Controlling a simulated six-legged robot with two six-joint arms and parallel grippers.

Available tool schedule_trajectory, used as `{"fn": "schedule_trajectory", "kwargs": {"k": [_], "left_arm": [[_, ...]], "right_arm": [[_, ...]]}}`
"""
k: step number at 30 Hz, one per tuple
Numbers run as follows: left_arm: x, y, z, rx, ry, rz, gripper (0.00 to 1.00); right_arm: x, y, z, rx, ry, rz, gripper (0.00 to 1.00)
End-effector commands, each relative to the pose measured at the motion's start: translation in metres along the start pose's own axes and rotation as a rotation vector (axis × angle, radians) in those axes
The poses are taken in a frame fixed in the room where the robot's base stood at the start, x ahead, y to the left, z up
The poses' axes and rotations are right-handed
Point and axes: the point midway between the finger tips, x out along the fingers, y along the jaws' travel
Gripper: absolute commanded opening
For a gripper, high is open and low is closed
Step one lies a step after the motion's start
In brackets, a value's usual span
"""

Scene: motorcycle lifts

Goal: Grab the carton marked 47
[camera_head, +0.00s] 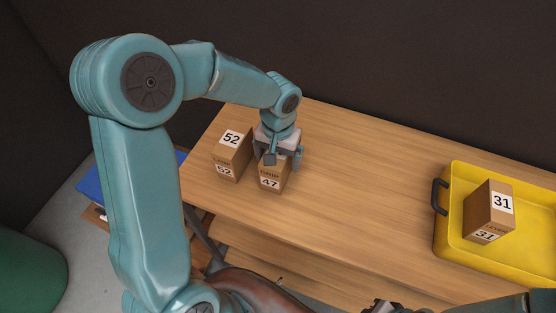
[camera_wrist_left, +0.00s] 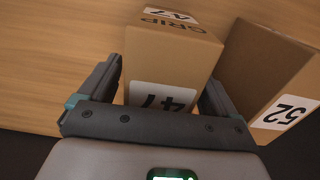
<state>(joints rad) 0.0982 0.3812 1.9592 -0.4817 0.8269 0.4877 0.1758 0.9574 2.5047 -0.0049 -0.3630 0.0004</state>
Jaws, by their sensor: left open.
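The carton marked 47 (camera_head: 270,180) is a brown box with white number labels, standing on the wooden table. My left gripper (camera_head: 277,157) is over its top and hides part of it. In the left wrist view the open fingers (camera_wrist_left: 164,82) lie on either side of the 47 carton (camera_wrist_left: 170,60); I cannot tell whether either finger touches it. A similar carton marked 52 (camera_head: 231,152) stands close beside it on the left, and on the right in the wrist view (camera_wrist_left: 262,65). A dark part of my right gripper (camera_head: 384,307) shows at the bottom edge, its fingers unclear.
A yellow tray (camera_head: 450,220) with a dark handle sits at the table's right, holding a carton marked 31 (camera_head: 489,210). The wooden table top (camera_head: 365,180) is clear between the tray and the 47 carton. A dark wall stands behind.

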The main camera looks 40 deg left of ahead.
Motion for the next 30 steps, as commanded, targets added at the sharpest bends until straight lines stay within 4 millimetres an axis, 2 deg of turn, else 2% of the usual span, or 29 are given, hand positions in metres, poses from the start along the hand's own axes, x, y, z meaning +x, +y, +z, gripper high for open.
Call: {"fn": "schedule_trajectory", "kwargs": {"k": [6,12,23,26,30], "left_arm": [[0.001,0.0,0.0,0.0,0.001,0.0,0.92],[0.001,0.0,0.0,0.0,0.001,0.0,0.28],[-0.005,0.0,-0.001,0.0,0.004,0.0,0.28],[-0.015,0.0,-0.001,0.0,0.006,-0.001,0.28],[-0.043,0.0,-0.002,0.0,0.01,0.001,0.28]], "right_arm": [[0.0,0.0,0.0,0.0,0.0,0.0,0.0],[0.0,0.0,0.0,0.0,0.0,0.0,0.0],[0.001,0.0,0.0,0.0,0.0,0.0,0.0],[0.001,0.001,0.0,0.0,0.0,0.0,0.0],[0.004,0.001,0.0,0.0,0.0,0.0,0.0]]}}
